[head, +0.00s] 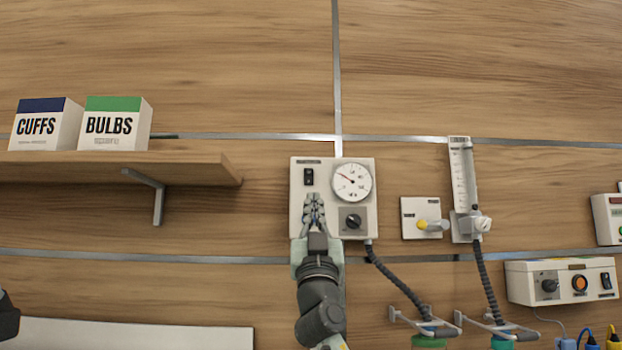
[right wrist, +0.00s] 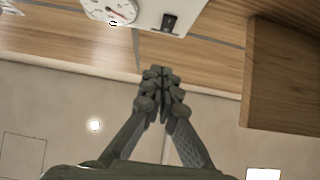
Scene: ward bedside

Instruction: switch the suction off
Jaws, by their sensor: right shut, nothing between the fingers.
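The suction unit is a pale wall box (head: 298,222) with a round gauge (head: 352,182), a black rocker switch (head: 309,178) at upper left and a dark knob (head: 353,220) at lower right. The gauge's needle points to the upper left. I cannot read the switch position. My right gripper (head: 314,198) is shut and empty, its fingertips just below the switch in the head view. In the right wrist view the shut fingertips (right wrist: 160,78) appear apart from the box, with the switch (right wrist: 169,22) and gauge (right wrist: 110,9) beyond them.
A wooden shelf (head: 200,171) with a CUFFS box (head: 38,125) and a BULBS box (head: 114,124) is at left. A dark hose (head: 398,283) hangs from the unit.

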